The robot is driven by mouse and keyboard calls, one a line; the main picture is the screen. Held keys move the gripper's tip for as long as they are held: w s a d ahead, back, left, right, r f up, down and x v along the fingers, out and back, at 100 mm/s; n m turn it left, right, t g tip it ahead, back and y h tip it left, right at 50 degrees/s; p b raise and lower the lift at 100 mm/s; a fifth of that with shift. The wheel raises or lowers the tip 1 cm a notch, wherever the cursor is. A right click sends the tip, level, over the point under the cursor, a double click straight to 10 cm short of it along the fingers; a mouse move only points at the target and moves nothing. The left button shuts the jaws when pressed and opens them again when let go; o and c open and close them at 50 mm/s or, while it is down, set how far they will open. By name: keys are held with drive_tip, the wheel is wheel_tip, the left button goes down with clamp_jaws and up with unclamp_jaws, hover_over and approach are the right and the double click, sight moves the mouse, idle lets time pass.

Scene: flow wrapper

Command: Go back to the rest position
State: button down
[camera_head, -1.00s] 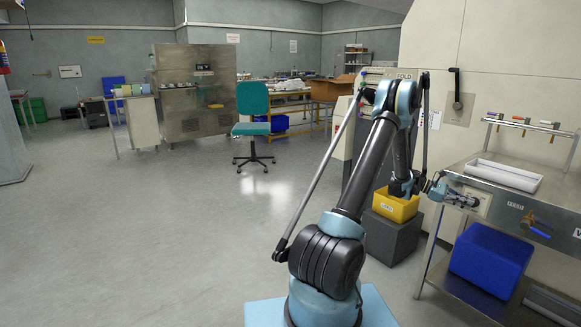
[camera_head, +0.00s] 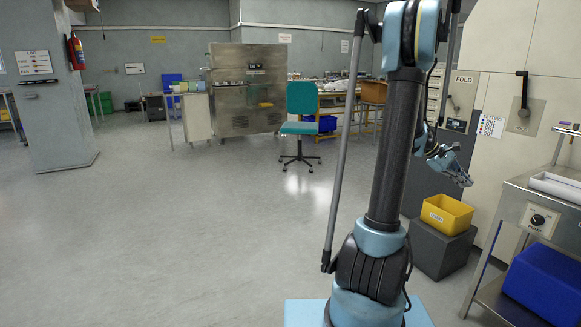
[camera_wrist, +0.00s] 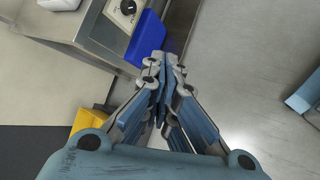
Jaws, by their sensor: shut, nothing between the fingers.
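My gripper (camera_head: 461,178) hangs in the air at the end of my bent arm, to the right of the arm's column. It is up and to the right of a yellow bin on a dark block, apart from both. In the wrist view my gripper (camera_wrist: 162,62) has its fingertips together with nothing between them. Below it in that view are the floor and the corner of a steel table.
The yellow bin (camera_head: 447,213) sits on the dark grey block (camera_head: 440,250). The steel table (camera_head: 516,205) with a white tray (camera_head: 556,187) stands at right, a blue crate (camera_head: 545,282) on its lower shelf. A teal chair (camera_head: 301,115) stands behind. The left floor is clear.

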drive_tip(key=s+a+f+m+t+y, duration=0.15)
drive_tip(key=s+a, duration=0.25)
drive_tip(key=a, duration=0.8)
drive_tip(key=s+a+m+t+y, duration=0.1)
drive_tip(key=s+a+t+y, duration=0.2)
drive_tip(key=a, duration=0.8)
drive_tip(key=s+a+m+t+y, duration=0.15)
drive_tip(key=s+a, duration=0.45)
drive_tip(key=a, duration=0.6)
drive_tip(key=s+a+f+y, duration=0.3)
drive_tip(key=s+a+f, duration=0.3)
drive_tip(key=a, duration=0.5)
drive_tip(key=shift+s+f+m+y, duration=0.25)
drive_tip(key=shift+s+m+y, duration=0.05)
drive_tip(key=shift+s, duration=0.95)
